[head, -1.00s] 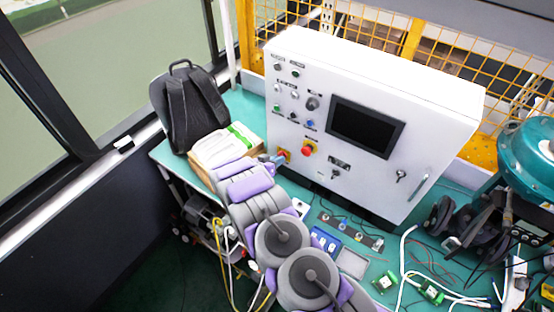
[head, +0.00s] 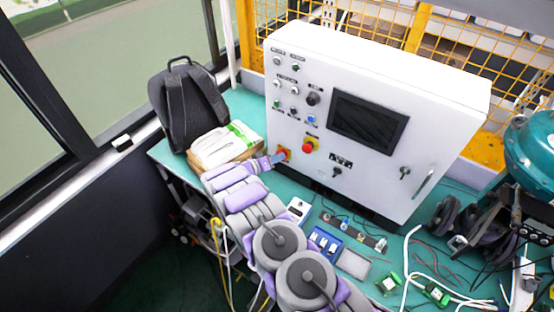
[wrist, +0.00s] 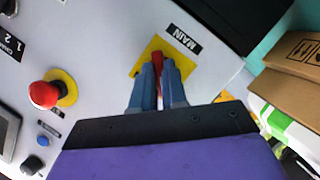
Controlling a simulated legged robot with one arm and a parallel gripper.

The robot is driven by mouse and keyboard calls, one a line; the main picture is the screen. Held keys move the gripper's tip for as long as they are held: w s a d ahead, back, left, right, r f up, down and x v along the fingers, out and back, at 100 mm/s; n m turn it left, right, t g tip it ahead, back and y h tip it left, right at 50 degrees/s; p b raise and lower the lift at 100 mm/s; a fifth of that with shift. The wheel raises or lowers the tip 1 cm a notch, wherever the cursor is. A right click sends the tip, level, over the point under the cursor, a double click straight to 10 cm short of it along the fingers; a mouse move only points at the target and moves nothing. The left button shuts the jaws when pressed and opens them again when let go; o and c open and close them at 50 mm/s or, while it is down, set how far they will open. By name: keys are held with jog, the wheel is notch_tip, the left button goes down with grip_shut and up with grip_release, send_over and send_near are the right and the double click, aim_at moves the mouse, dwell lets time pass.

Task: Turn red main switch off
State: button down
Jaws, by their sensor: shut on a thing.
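The red main switch (wrist: 157,61) sits on a yellow plate beside a black "MAIN" label in the wrist view. My gripper (wrist: 159,72) is shut on its red handle, with one blue-grey finger on each side. The fingers hide part of the handle and plate. In the head view the yellow plate of the switch (head: 285,153) shows at the lower left of the white control cabinet (head: 375,175), with my gripper (head: 278,158) touching it.
A red emergency-stop button (head: 308,145) on a yellow ring is just right of the switch. A black backpack (head: 188,105) and a cardboard box with papers (head: 225,145) stand at left. Loose cables and small parts lie on the teal table (head: 330,275) in front.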

jog(key=shift+w+a+r, duration=0.1)
jog(key=shift+a+r, duration=0.1)
jog(key=shift+a, duration=0.05)
jog(key=c, duration=1.2)
grip_release()
jog(key=shift+a+f, duration=0.15)
jog(key=shift+f, duration=0.05)
jog(key=shift+o, duration=0.2)
jog(key=v, duration=1.7)
jog(key=shift+a, duration=0.15)
